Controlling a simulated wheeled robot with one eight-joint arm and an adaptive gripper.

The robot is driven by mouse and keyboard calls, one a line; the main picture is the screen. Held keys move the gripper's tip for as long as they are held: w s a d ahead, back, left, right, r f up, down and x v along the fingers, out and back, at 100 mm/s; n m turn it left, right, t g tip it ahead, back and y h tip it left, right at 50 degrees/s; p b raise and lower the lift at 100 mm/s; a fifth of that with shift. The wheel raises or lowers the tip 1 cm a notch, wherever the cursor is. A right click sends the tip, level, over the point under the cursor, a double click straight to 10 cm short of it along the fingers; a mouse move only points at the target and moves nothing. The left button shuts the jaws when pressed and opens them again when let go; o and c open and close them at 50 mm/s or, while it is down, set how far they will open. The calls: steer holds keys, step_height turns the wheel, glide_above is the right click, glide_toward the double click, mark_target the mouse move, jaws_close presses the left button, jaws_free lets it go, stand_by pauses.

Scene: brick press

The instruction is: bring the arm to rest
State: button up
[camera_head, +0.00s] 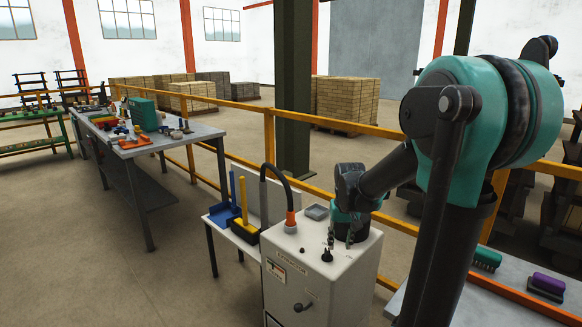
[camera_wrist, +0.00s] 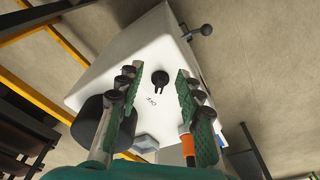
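My arm reaches in from the right in the head view, over a white control cabinet (camera_head: 345,285). My gripper (camera_head: 341,243) points down just above the cabinet's top, behind a black rotary knob (camera_head: 327,256). In the wrist view my gripper (camera_wrist: 156,78) is open, its two green-padded fingers apart and nothing held between them. The black knob (camera_wrist: 160,78) shows in the gap between the fingers, on the cabinet top (camera_wrist: 125,60). I cannot tell how far above the knob the fingertips are.
A black cable with an orange collar (camera_head: 290,218) rises from the cabinet beside my gripper. A yellow railing (camera_head: 270,140) runs behind. Right, a table holds a green brush (camera_head: 487,259) and a purple one (camera_head: 547,284).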

steer(key=s+d+f+t, duration=0.1)
steer(key=s+f, duration=0.2)
steer(key=s, duration=0.5)
steer(key=s+d+f+t, duration=0.1)
steer(key=s+f, duration=0.2)
steer(key=s, duration=0.6)
steer(key=shift+s+f+t, duration=0.25)
steer(key=shift+f+t, duration=0.05)
steer(key=shift+f, duration=0.1)
stand_by(1.7)
